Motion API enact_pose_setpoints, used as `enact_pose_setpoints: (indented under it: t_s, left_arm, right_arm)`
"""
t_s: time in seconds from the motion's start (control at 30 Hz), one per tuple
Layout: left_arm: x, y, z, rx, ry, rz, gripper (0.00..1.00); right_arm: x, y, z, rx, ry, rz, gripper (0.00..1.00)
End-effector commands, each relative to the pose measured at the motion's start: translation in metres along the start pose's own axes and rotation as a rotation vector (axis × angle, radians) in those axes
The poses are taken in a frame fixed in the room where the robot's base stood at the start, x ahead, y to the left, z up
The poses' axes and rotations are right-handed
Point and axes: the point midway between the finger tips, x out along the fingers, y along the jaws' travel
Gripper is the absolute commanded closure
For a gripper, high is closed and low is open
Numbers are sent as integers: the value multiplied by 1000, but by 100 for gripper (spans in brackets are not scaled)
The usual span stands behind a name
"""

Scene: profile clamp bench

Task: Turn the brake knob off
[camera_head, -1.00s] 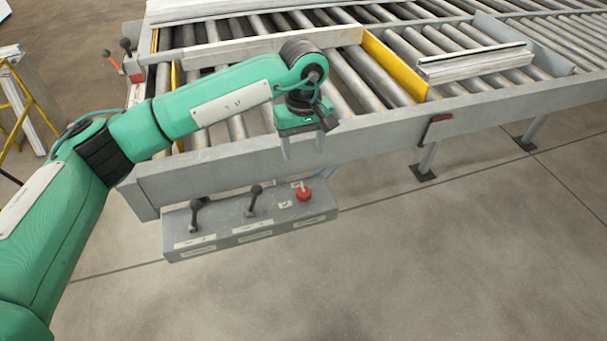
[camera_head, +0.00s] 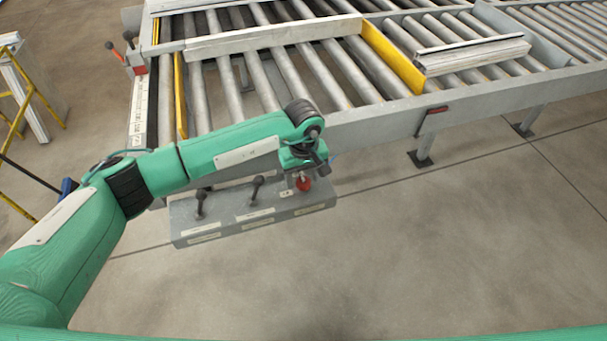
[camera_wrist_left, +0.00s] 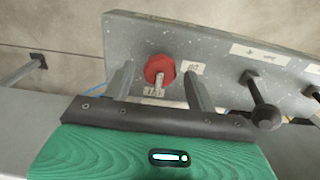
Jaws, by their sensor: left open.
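The red brake knob (camera_head: 304,185) sits at the right end of the grey control box (camera_head: 245,215), below the conveyor's front edge. In the left wrist view the red knob (camera_wrist_left: 159,69) has a pale bar across it and shows between my two finger tips, with a gap on each side. My left gripper (camera_head: 303,175) is open and empty, right at the knob, and partly hides it in the head view. How deep the fingers reach around the knob is hard to tell. My right gripper is not in view.
Two black levers (camera_head: 201,204) (camera_head: 257,189) stand on the box left of the knob. The conveyor frame (camera_head: 375,123) runs just behind the gripper. Pale profiles (camera_head: 475,55) and a yellow plate (camera_head: 392,57) lie on the rollers. The floor in front is clear.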

Motion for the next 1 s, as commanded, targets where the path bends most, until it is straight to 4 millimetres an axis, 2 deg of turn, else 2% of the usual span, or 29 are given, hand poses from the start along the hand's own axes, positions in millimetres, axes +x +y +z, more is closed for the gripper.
enact_pose_setpoints:
  t_s: [0.13,0.3,0.37,0.67,1.0]
  left_arm:
    - [0,0,0,0,0,0,45]
    - [0,0,0,0,0,0,78]
    - [0,0,0,0,0,0,88]
    - [1,0,0,-32,0,1,88]
    - [6,0,-1,-243,3,1,88]
  right_arm:
    - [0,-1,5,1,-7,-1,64]
    - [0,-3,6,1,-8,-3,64]
    - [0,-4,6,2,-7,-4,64]
    - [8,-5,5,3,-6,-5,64]
    - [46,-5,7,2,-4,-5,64]
